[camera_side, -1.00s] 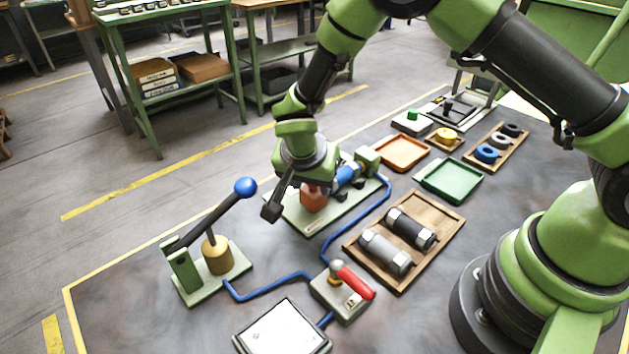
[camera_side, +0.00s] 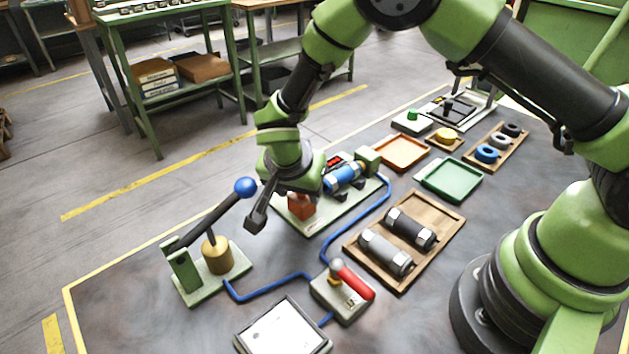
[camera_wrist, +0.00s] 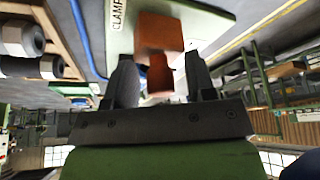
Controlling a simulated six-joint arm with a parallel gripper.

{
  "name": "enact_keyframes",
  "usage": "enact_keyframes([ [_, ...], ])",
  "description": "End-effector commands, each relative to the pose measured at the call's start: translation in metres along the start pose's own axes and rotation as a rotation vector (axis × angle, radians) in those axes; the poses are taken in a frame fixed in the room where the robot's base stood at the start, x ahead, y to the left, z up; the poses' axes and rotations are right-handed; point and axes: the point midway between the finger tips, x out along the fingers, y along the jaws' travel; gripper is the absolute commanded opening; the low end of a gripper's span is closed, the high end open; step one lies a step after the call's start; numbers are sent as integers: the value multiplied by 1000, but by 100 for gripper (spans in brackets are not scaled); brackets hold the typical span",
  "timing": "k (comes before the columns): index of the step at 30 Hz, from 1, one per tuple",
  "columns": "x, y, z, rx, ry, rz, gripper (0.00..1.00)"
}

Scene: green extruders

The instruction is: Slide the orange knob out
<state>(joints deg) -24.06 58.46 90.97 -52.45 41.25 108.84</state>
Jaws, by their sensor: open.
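The orange knob (camera_side: 301,206) stands on the pale green plate (camera_side: 315,222), which also carries a blue cylinder (camera_side: 343,178). In the wrist view the orange knob (camera_wrist: 159,45) shows as a larger block with a narrower part toward me, and lettering reading "CLAMP" is beside it on the plate. My gripper (camera_wrist: 158,70) is open, one finger on either side of the narrower part, with gaps visible. In the side view my gripper (camera_side: 265,210) is left of and above the knob, and the wrist hides part of it.
A lever with a blue ball (camera_side: 245,187) rises close to my gripper at left. A red-handled valve (camera_side: 345,290) and a wooden tray (camera_side: 432,248) with two cylinders stand in front. Blue hose (camera_side: 345,228) runs along the plate. Orange and green trays lie further right.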

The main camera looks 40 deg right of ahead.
Motion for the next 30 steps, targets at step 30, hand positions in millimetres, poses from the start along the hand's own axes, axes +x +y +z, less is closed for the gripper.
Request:
enact_keyframes([
  [30,-57,0,-24,4,1,-2,51],
])
